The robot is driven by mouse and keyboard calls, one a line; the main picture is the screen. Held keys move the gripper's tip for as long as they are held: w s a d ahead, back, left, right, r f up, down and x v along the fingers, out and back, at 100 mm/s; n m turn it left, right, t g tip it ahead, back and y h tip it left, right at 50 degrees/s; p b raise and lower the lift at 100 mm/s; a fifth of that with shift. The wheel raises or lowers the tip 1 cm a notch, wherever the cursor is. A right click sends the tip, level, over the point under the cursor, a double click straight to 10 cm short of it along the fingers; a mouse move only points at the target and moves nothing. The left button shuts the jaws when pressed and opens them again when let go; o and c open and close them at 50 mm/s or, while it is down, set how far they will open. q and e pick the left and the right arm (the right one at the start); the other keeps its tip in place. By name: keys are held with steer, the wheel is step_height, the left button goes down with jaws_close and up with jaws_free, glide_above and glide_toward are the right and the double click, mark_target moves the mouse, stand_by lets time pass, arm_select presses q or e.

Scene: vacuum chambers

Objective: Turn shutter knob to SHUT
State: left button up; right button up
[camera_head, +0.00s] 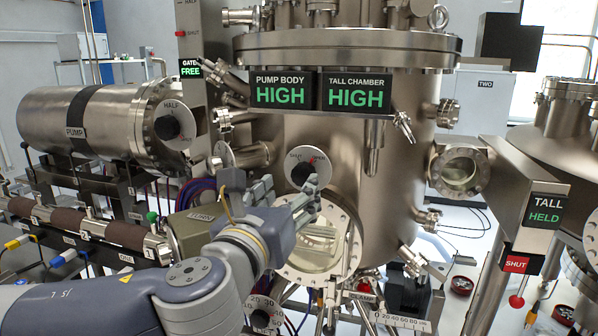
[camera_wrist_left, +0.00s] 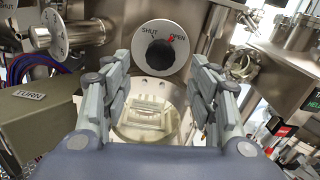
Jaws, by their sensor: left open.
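The shutter knob is a round black knob (camera_wrist_left: 160,53) on a pale round plate marked SHUT at the left and OPEN at the right. Its red pointer mark is at the OPEN side. In the head view the knob (camera_head: 301,174) sits on the front of the tall steel chamber, partly covered by my gripper. My left gripper (camera_head: 305,197) is open and empty in front of the knob and a little low. In the left wrist view its two fingers (camera_wrist_left: 158,72) stand to either side below the knob, apart from it. My right gripper is not in view.
A round glass window (camera_head: 320,245) lies below the knob. Signs on the chamber read PUMP BODY HIGH (camera_head: 283,90) and TALL CHAMBER HIGH (camera_head: 356,92). A box marked TURN (camera_wrist_left: 35,110) is at the left. A pump with a HALF dial (camera_head: 167,122) is further left.

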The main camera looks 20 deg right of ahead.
mark_target(302, 177)
arm_select(q)
steer(key=p+x, duration=0.2)
steer(key=x, duration=0.3)
steer(key=shift+w+d, duration=0.45)
steer(key=shift+w, duration=0.2)
steer(key=shift+c, duration=0.3)
steer(key=c, duration=1)
